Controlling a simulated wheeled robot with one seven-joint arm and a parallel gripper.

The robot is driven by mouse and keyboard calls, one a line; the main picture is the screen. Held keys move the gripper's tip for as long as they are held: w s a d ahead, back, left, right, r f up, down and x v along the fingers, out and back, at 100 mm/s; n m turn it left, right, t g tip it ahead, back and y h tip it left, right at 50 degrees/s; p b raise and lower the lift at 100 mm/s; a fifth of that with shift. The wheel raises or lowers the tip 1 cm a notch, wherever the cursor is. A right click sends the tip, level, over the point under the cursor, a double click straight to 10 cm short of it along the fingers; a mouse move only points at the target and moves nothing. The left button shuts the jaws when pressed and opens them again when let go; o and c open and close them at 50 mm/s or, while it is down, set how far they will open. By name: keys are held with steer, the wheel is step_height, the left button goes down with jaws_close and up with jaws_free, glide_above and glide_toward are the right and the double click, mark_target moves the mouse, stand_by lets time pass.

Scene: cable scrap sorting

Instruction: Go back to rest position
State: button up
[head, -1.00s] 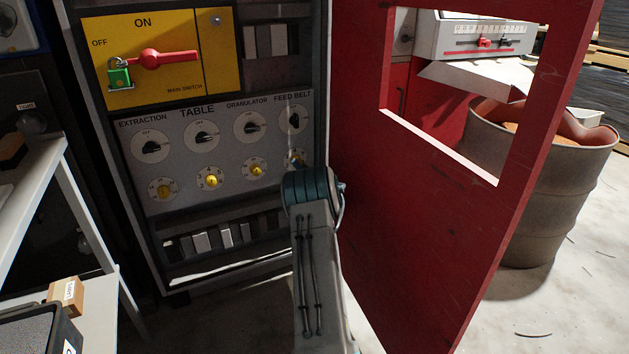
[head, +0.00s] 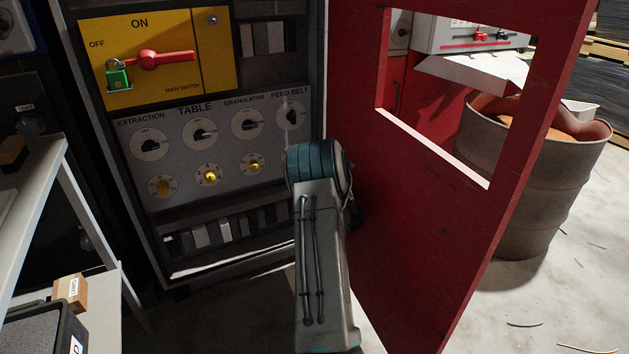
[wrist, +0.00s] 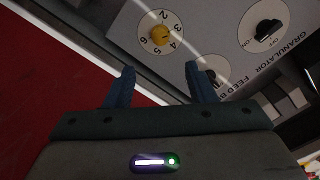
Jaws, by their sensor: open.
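My gripper shows in the wrist view (wrist: 160,85) with its two blue fingers apart and nothing between them. It faces the control panel (head: 225,165) of an electrical cabinet, apart from the knobs as far as I can tell. In the wrist view a yellow numbered dial (wrist: 160,34) lies just beyond the fingertips, and the granulator knob (wrist: 266,30) is at the upper right. In the head view my arm rises in front of the cabinet's right side, and the gripper itself is hidden behind it. The fourth yellow dial of the lower row is hidden there too.
The open red cabinet door (head: 420,200) stands close to the right of my arm. Behind it is a rusty drum (head: 530,170). A red main switch (head: 150,60) with a green padlock (head: 118,78) is above the panel. A grey bench (head: 75,215) stands at left.

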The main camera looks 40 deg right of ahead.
stand_by(0.3)
steer(key=a+r+n+g+y+p, duration=0.45)
steer(key=a+r+y+p, duration=0.7)
steer(key=a+r, duration=1.25)
steer(key=s+a+r+n+g+y+p, duration=0.1)
steer(key=s+a+r+n+g+p, duration=0.15)
steer(key=s+a+r+p, duration=0.45)
steer(key=s+a+r+n+g+y+p, duration=0.1)
steer(key=s+a+r+g+p, duration=0.25)
steer(key=a, duration=0.65)
steer(key=s+a+r+n+g+h+p, duration=0.2)
steer(key=s+a+r+g+p, duration=0.3)
steer(key=s, duration=0.4)
steer(key=s+d+r+n+h+p, duration=0.1)
steer(key=s+d+r+h+p, duration=0.2)
steer(key=s+r+h+p, duration=0.4)
steer(key=s+r+p, duration=0.4)
steer(key=s, duration=0.1)
steer(key=shift+s+t+p, duration=0.3)
steer(key=shift+s+t, duration=0.05)
steer(key=shift+s, duration=0.05)
steer(key=shift+h, duration=0.25)
